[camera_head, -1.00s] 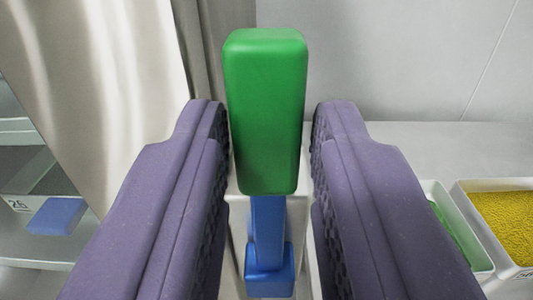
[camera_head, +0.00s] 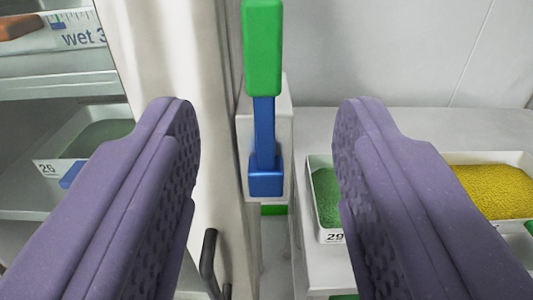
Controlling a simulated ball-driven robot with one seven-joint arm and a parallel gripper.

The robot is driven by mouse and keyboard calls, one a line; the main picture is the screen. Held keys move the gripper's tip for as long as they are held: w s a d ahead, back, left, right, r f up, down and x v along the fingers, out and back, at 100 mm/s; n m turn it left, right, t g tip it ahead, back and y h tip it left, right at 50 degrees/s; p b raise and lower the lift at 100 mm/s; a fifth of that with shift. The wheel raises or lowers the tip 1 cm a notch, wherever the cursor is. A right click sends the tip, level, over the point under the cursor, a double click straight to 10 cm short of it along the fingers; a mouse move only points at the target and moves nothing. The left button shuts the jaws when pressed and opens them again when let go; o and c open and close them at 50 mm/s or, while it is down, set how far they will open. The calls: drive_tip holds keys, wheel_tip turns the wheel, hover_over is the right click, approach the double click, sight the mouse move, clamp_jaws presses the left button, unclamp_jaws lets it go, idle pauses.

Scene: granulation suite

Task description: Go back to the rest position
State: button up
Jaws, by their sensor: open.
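My gripper (camera_head: 268,112) shows as two purple fingers, wide apart, with nothing between them touching either pad. Beyond the gap stands a lever with a green handle (camera_head: 263,48) at the top, a blue shaft (camera_head: 264,132) and a blue base (camera_head: 266,178). The lever is upright, on a pale box-like mount (camera_head: 283,110). The handle is apart from both fingers and farther off than the fingertips.
At left is a shelf unit with a tray (camera_head: 62,150) marked 26 and a "wet 3" label (camera_head: 80,38). A pale door or panel (camera_head: 160,60) has a dark handle (camera_head: 209,262). At right, trays of green granules (camera_head: 326,195) and yellow granules (camera_head: 490,190) stand on a grey counter (camera_head: 420,122).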

idle(0.3)
drive_tip(key=d+r+y, duration=0.1)
drive_tip(key=d+r, duration=0.2)
drive_tip(key=r, duration=0.5)
drive_tip(key=d+r+g+y, duration=0.1)
drive_tip(key=d+r, duration=0.3)
drive_tip(key=r, duration=0.3)
drive_tip(key=d+r+y, duration=0.2)
drive_tip(key=d+r, duration=0.1)
drive_tip(key=r, duration=0.5)
drive_tip(key=s+d+r+h, duration=0.1)
drive_tip(key=s+d+r, duration=0.5)
drive_tip(key=s+r, duration=0.1)
drive_tip(key=s+d+r+g+h, duration=0.1)
drive_tip(key=s+d+r, duration=0.4)
drive_tip(key=s, duration=0.5)
wheel_tip(320, 180, up, 3)
drive_tip(key=shift+s+d+f+n+g+h, duration=0.2)
drive_tip(key=shift+d+n+g+h, duration=0.15)
drive_tip(key=shift+h, duration=0.35)
